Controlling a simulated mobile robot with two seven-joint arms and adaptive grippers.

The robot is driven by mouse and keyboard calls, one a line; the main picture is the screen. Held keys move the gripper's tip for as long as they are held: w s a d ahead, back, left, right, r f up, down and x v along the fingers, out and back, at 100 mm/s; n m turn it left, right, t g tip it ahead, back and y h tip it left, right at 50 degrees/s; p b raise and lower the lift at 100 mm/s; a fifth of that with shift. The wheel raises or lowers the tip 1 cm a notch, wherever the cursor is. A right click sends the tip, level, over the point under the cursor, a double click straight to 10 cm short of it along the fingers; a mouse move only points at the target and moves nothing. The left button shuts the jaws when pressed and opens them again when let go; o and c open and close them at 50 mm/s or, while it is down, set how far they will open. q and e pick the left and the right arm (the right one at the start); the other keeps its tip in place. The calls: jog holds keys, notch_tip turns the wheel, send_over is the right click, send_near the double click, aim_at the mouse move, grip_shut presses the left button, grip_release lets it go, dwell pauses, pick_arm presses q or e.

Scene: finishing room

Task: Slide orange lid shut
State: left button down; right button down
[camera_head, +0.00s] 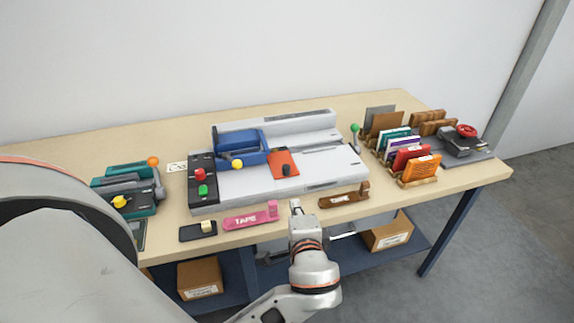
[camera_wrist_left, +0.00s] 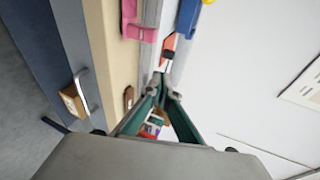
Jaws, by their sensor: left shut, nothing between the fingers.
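The orange lid (camera_head: 284,164) is a flat orange plate with a dark knob, on top of the long light-grey machine (camera_head: 235,185), just right of its blue block. In the left wrist view the orange lid (camera_wrist_left: 169,44) shows just beyond the fingertips, partly hidden by them. My left gripper (camera_head: 296,205) is shut and empty at the machine's front edge, on the near side of the lid and apart from it in the head view. Its closed fingertips also show in the wrist view (camera_wrist_left: 160,87). My right gripper is not in view.
A pink tape dispenser (camera_head: 250,216) and a brown one (camera_head: 344,197) stand along the table's front edge, either side of my left gripper. A blue carriage (camera_head: 240,150) with a yellow knob stands on the machine. Card racks (camera_head: 400,155) stand to the right.

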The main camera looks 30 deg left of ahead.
pick_arm(q)
jog(key=a, duration=0.1)
jog(key=p, duration=0.2)
send_near(286, 172)
jog(key=x, duration=0.5)
jog(key=shift+w+a+f, duration=0.15)
jog(key=shift+w+f, duration=0.1)
jog(key=shift+w, duration=0.05)
jog(key=shift+w+a, duration=0.25)
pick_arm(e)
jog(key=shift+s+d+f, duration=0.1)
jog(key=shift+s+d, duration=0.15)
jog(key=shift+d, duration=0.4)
